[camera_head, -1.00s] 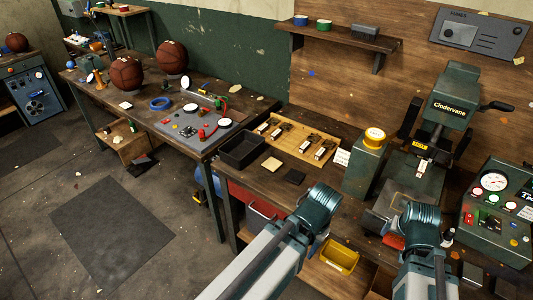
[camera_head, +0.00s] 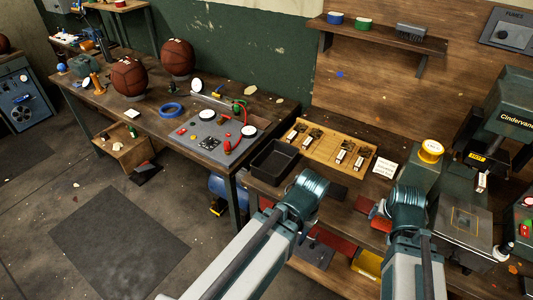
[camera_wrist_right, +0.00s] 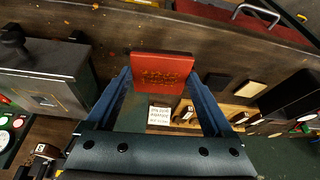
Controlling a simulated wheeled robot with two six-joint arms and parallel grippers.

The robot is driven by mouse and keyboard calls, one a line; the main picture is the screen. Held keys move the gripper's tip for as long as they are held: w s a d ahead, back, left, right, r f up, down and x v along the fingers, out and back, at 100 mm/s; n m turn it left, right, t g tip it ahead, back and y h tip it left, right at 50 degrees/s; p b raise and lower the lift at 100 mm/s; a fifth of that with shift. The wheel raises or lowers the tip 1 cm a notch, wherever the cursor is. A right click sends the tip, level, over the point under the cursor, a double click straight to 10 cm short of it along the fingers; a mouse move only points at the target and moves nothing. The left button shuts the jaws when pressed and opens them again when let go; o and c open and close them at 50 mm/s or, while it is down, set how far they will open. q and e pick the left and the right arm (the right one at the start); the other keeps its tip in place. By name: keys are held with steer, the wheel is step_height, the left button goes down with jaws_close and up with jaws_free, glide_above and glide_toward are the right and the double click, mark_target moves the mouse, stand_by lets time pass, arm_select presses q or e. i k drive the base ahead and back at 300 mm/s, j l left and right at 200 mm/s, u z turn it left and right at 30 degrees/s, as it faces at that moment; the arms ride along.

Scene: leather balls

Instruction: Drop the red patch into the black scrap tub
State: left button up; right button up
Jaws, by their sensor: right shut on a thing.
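The red patch (camera_head: 375,208) shows in part beside my right gripper (camera_head: 380,212). In the right wrist view the patch (camera_wrist_right: 161,66) is a flat red square with darker marks, held between the fingertips of my right gripper (camera_wrist_right: 162,78), over the bench. The black scrap tub (camera_head: 258,172) is an open, dark rectangular box on the bench, left of both arms. The tub (camera_wrist_right: 290,92) also shows at the right of the right wrist view, apart from the patch. My left gripper (camera_head: 314,218) is in front of the bench; its fingers are mostly hidden.
A dark patch (camera_wrist_right: 216,84) and a tan patch (camera_wrist_right: 249,88) lie between the red patch and the tub. A white card (camera_head: 384,168) and a green box with a yellow top (camera_head: 430,151) stand to the right.

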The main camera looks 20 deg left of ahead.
mark_target(279, 168)
steer(key=i+j, duration=0.1)
steer(key=j, duration=0.4)
steer(key=i+j, duration=0.1)
steer(key=j, duration=0.35)
steer(key=i+j, duration=0.1)
steer(key=j, duration=0.4)
steer(key=i+j, duration=0.1)
steer(key=j, duration=0.4)
